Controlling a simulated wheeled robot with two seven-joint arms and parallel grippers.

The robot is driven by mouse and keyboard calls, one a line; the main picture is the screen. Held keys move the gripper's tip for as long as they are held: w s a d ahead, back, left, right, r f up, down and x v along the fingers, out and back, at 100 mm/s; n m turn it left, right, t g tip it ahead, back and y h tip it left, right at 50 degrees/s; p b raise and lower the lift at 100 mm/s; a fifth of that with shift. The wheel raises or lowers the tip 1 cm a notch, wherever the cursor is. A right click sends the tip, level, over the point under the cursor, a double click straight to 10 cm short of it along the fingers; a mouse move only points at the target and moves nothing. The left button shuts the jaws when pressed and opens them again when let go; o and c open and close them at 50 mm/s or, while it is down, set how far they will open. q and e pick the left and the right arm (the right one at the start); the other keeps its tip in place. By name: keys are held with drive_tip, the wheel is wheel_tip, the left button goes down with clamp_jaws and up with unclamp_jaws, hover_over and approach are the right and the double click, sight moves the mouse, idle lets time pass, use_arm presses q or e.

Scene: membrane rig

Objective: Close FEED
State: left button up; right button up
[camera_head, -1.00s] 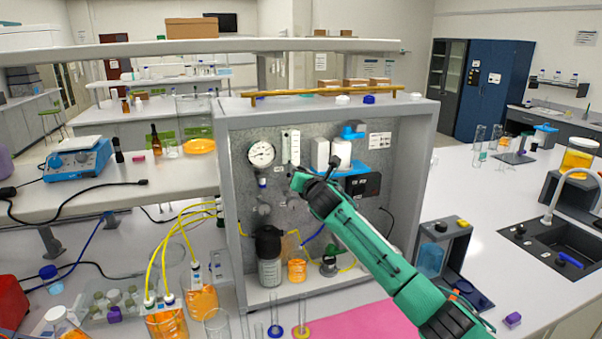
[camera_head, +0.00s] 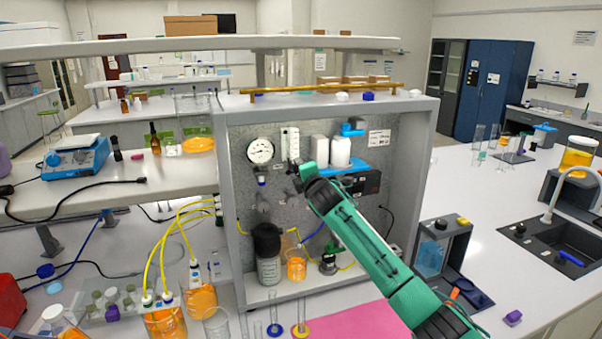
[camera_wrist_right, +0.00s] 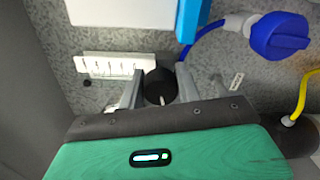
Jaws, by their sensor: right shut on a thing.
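A round black knob (camera_wrist_right: 160,88) with a white mark sits on the speckled grey panel in the right wrist view. My right gripper (camera_wrist_right: 158,80) has one finger on each side of it and is shut on it. In the head view my right gripper (camera_head: 294,170) is at the panel, just below the white flow meter (camera_head: 290,143), and its own wrist hides the knob. The flow meter's white scale (camera_wrist_right: 108,65) also shows in the wrist view. No FEED label is readable. My left gripper is not in view.
A round gauge (camera_head: 260,150) is left of the gripper. White cartridges (camera_head: 340,152) and a black box (camera_head: 366,182) are to its right. In the wrist view a blue fitting (camera_wrist_right: 280,36) with tubing is close by. Bottles stand on the rig floor below.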

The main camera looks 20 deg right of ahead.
drive_tip(key=m, duration=0.2)
drive_tip(key=m+b, duration=0.1)
drive_tip(key=m, duration=0.2)
drive_tip(key=shift+f+m, duration=0.25)
drive_tip(key=shift+m, duration=0.05)
drive_tip(key=m+b, duration=0.1)
drive_tip(key=m, duration=0.4)
drive_tip(key=shift+a+f+m+b, duration=0.1)
drive_tip(key=shift+m+b, duration=0.2)
drive_tip(key=shift+b, duration=0.05)
drive_tip(key=m, duration=0.4)
drive_tip(key=shift+b, duration=0.4)
drive_tip(key=shift+a+m, duration=0.15)
drive_tip(key=shift+m, duration=2.65)
drive_tip(key=shift+f, duration=0.1)
drive_tip(key=o, duration=0.9)
drive_tip(key=shift+o, duration=0.2)
drive_tip(key=shift+s, duration=0.15)
